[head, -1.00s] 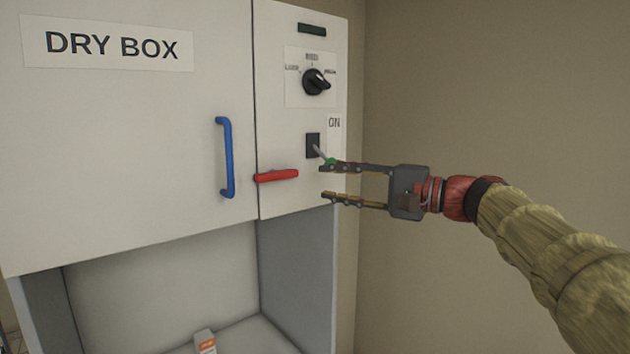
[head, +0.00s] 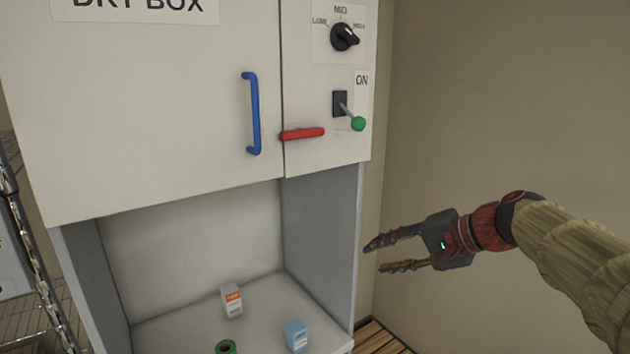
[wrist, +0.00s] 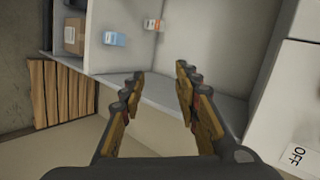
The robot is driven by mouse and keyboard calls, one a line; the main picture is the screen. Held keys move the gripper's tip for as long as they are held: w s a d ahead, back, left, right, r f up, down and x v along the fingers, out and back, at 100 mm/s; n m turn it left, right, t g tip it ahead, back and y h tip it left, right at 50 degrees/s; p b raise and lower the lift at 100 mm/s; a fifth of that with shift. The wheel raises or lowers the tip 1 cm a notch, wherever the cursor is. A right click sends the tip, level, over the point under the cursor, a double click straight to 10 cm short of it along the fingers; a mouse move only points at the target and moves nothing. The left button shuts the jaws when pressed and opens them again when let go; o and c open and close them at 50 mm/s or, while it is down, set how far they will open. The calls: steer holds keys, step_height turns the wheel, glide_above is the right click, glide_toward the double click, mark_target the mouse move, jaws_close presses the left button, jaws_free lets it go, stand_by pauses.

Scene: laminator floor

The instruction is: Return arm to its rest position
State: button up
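My gripper (head: 374,257) is open and empty in the head view, right of the dry box and lower than its switch. In the wrist view, the two fingers of my gripper (wrist: 158,85) are apart with nothing between them. My arm reaches in from the right edge of the head view. The dry box (head: 160,110) has a toggle switch with a green tip (head: 358,123), a black dial (head: 345,37), a red handle (head: 302,133) and a blue door handle (head: 252,112). The gripper touches none of these.
A wire rack (head: 35,290) is at the left. The beige wall (head: 500,100) is behind my arm.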

steer(key=s+d+f+n+h, duration=0.1)
steer(key=s+f+n+h, duration=0.1)
steer(key=s+f, duration=0.3)
steer(key=s+d+f+n+g+h, duration=0.1)
steer(key=s+f+n+h, duration=0.2)
steer(key=s, duration=1)
steer(key=s+d+f+n+h, duration=0.1)
steer(key=s+f+n+h, duration=0.1)
steer(key=s+f, duration=0.6)
steer(key=shift+s+d+f+g+h, duration=0.35)
steer(key=shift+s+h, duration=0.25)
steer(key=shift+s, duration=0.45)
steer(key=shift+a+r+n, duration=0.1)
steer(key=shift+n, duration=0.2)
